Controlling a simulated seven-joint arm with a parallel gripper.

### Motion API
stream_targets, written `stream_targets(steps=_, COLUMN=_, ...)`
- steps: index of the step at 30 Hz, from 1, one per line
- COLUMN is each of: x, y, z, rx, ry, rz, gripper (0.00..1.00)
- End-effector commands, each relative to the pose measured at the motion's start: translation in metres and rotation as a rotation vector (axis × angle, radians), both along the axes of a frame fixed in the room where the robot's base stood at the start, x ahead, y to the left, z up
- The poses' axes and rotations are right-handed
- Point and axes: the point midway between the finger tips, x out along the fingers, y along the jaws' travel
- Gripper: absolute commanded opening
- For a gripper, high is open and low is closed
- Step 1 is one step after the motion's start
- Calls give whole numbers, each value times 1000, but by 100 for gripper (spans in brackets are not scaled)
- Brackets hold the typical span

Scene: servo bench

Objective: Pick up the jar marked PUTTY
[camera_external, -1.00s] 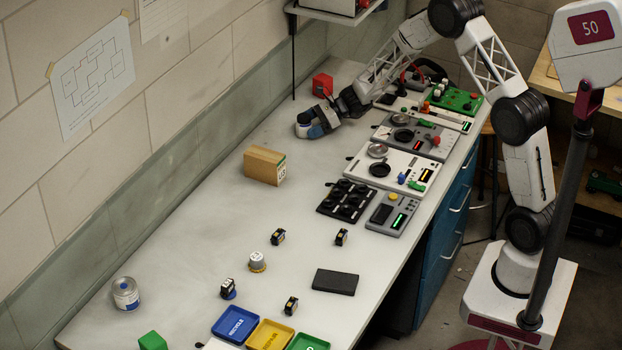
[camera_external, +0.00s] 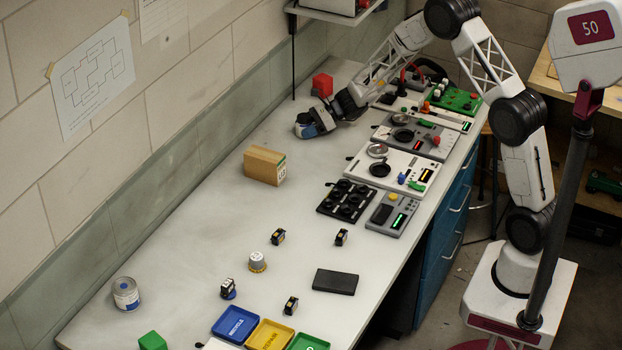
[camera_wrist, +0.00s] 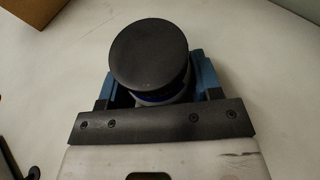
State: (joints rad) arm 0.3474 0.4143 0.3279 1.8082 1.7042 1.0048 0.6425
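A round jar with a dark lid (camera_wrist: 150,54) and a blue band on its body stands between the two blue fingers of my gripper (camera_wrist: 158,88) in the wrist view. In the external view my gripper (camera_external: 312,124) is low over the far part of the bench, around this jar. Whether the fingers press on the jar or leave a small gap cannot be told. No marking on it is readable. A second jar (camera_external: 126,294), silver with a blue-edged label, stands at the near left; its label is too small to read.
A red block (camera_external: 322,85) lies just behind my gripper. A wooden block (camera_external: 264,165) stands nearer, also seen at the wrist view's corner (camera_wrist: 30,12). Device panels (camera_external: 392,170) line the right edge. The bench (camera_external: 190,235) between wooden block and second jar is clear.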

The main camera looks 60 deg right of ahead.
Motion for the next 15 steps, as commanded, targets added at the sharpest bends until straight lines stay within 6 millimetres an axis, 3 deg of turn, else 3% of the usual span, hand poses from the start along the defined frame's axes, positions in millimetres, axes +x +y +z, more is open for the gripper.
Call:
stream_targets(steps=1, x=0, y=0, z=0, rx=0, ry=0, rz=0, gripper=50)
stream_targets(steps=5, x=0, y=0, z=0, rx=0, ry=0, rz=0, gripper=31)
stream_targets(steps=15, x=0, y=0, z=2, rx=-1, ry=-1, rz=0, gripper=31)
